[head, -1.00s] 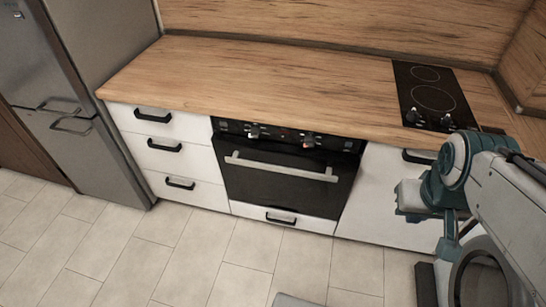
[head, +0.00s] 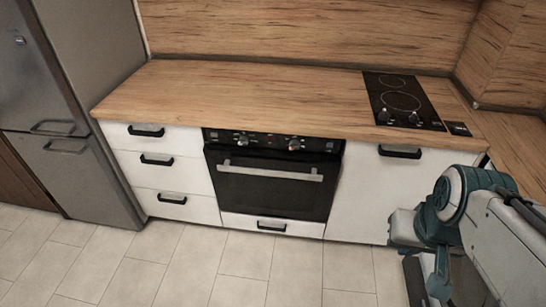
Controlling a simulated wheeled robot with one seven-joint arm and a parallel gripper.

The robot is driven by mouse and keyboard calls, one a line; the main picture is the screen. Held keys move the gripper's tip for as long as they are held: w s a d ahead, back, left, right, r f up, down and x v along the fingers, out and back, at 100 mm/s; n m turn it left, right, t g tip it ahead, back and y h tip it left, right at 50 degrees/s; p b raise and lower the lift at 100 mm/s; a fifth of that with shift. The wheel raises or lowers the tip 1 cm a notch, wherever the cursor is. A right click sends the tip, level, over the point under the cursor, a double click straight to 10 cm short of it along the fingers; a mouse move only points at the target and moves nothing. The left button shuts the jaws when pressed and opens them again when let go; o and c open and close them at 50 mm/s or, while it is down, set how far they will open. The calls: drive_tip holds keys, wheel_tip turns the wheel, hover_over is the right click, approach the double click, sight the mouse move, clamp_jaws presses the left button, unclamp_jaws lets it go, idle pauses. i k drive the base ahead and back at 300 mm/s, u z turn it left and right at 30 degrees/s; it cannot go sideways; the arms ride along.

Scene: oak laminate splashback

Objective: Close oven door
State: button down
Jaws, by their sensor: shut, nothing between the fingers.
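The oven (head: 272,142) is built in under the wooden counter, with a black control strip and knobs on top. Its black door (head: 270,195) stands upright and looks flush or nearly flush with the cabinet fronts. I cannot tell if a small gap is left at its top. The silver bar handle (head: 270,173) runs across the upper door. My arm (head: 470,205) is at the lower right, in front of the right cabinet and clear of the oven door. My gripper's fingers cannot be made out in the head view.
White drawers (head: 160,175) are left of the oven and a white cabinet (head: 370,200) is right of it. A black cooktop (head: 402,100) is set in the counter (head: 250,90). A steel fridge (head: 85,90) stands at left. The tiled floor (head: 190,265) before the oven is clear.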

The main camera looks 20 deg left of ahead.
sight(220, 159)
drive_tip(key=i, duration=1.05)
drive_tip(key=u, duration=0.4)
